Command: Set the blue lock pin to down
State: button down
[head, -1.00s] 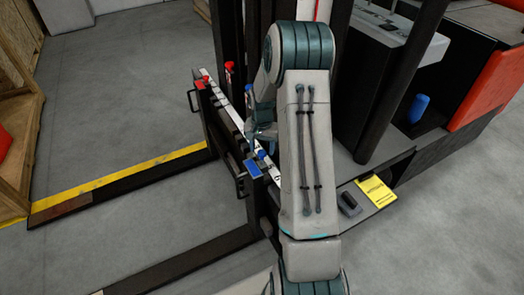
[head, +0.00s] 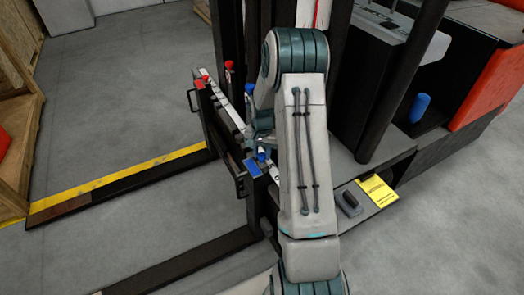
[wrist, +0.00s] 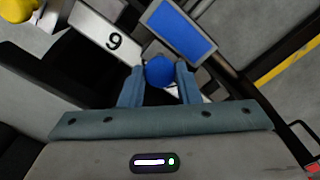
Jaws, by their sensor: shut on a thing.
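The blue lock pin shows its round blue knob (wrist: 160,71) between the two fingers of my gripper (wrist: 159,84) in the wrist view. My gripper is shut on that knob. In the head view the blue knob (head: 261,154) stands beside a blue plate (head: 253,169) on the forklift carriage. My arm covers part of the gripper (head: 262,140) there. The pin's shaft is hidden, so I cannot tell how far it sits in its hole. The blue plate (wrist: 181,31) lies just beyond the knob in the wrist view.
A white scale strip with a 9 (wrist: 110,42) runs beside the pin. A red knob (head: 229,66) and a red plate (head: 202,81) are farther along the carriage. Dark mast uprights (head: 380,80) stand close to my arm. Open floor (head: 120,110) lies to the left.

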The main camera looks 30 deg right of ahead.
jog(key=shift+f, duration=0.8)
jog(key=shift+s, duration=0.1)
jog(key=c, duration=1.1)
grip_release()
jog(key=shift+o, duration=0.2)
jog(key=shift+r, duration=0.1)
notch_tip(320, 180, up, 14)
jog(key=p, duration=0.1)
jog(key=shift+p, duration=0.35)
